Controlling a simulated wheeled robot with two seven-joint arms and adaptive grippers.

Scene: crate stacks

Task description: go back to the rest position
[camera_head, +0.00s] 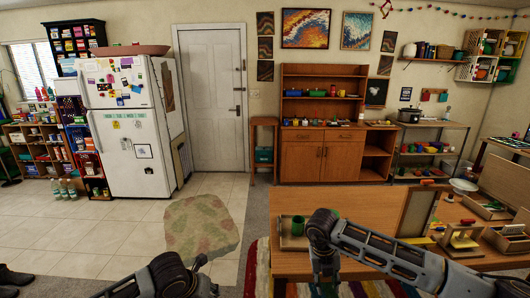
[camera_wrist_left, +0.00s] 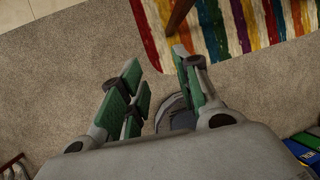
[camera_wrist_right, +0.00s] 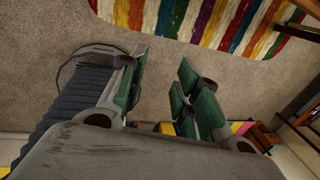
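My right gripper shows in the right wrist view (camera_wrist_right: 163,75), with its green-padded fingers spread apart and nothing between them. It hangs over grey carpet near a striped rug. In the head view my right arm comes in from the right over the wooden table, bends at a dark joint and points down at the table's near side. My left gripper shows in the left wrist view (camera_wrist_left: 157,78), also open and empty over the carpet.
The wooden table (camera_head: 365,206) holds a tray with a green cup (camera_head: 298,226), a framed board (camera_head: 417,212) and boxes on its right. The striped rug (camera_wrist_left: 225,22) lies below. A fridge (camera_head: 128,125), door and cabinet stand behind. The tiled floor at left is mostly clear.

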